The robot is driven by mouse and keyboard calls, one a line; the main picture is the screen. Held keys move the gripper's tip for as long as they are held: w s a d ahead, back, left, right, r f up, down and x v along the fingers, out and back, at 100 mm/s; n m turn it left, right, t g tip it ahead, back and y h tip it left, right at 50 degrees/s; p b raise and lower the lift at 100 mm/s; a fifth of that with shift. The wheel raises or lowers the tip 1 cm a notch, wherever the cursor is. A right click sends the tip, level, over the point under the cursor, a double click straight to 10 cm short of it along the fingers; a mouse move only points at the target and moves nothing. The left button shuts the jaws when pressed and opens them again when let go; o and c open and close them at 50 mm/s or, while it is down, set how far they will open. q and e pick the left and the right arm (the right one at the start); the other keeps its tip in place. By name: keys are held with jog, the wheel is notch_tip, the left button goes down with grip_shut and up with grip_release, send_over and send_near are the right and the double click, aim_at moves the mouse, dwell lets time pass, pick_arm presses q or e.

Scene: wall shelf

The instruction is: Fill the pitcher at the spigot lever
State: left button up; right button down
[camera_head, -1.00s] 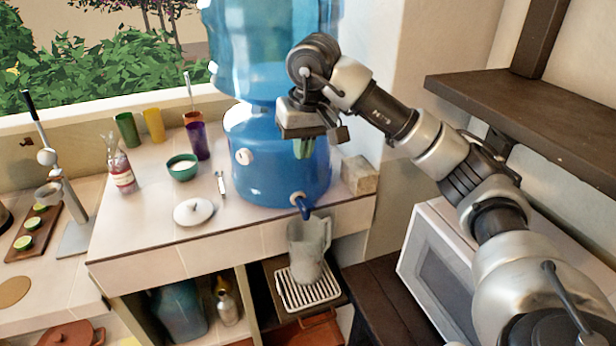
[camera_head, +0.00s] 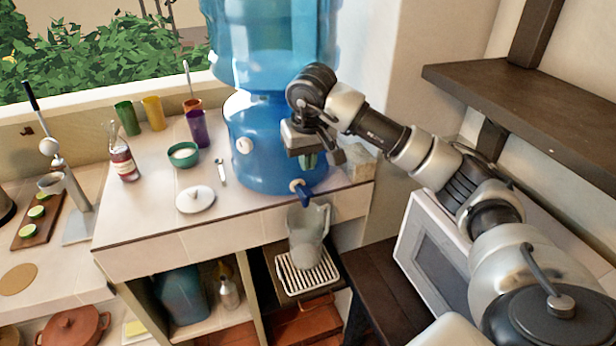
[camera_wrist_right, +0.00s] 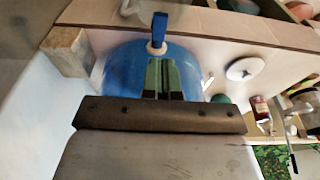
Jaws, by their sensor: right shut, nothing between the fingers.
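The clear grey pitcher (camera_head: 308,236) stands upright on the slatted drip tray (camera_head: 294,280), below the spigot. The blue spigot lever (camera_head: 304,194) sticks out from the front of the blue water dispenser (camera_head: 262,165). It also shows in the right wrist view (camera_wrist_right: 159,30), just beyond the fingertips. My right gripper (camera_head: 307,162) hangs in front of the dispenser, a little above the lever and apart from it. Its green fingers (camera_wrist_right: 162,62) are shut and empty. I cannot make out water in the pitcher. My left gripper is not in view.
A wooden block (camera_head: 357,165) sits right of the dispenser. A white lid (camera_head: 195,199), a green bowl (camera_head: 183,154) and several cups stand on the counter to the left. A dark shelf (camera_head: 530,105) and a microwave (camera_head: 432,250) flank my right arm.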

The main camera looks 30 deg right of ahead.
aim_at(307, 192)
notch_tip(307, 192, down, 4)
jog(key=shift+s+f+p, duration=0.1)
jog(key=shift+s+p, duration=0.05)
jog(key=shift+p, duration=0.75)
jog(key=shift+s+f, duration=0.2)
jog(key=shift+f, duration=0.4)
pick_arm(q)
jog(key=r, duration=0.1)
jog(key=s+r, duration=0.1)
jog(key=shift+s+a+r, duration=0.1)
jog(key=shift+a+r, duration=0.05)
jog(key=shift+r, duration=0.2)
pick_arm(e)
jog(key=shift+a+f, duration=0.1)
jog(key=shift+f, duration=0.1)
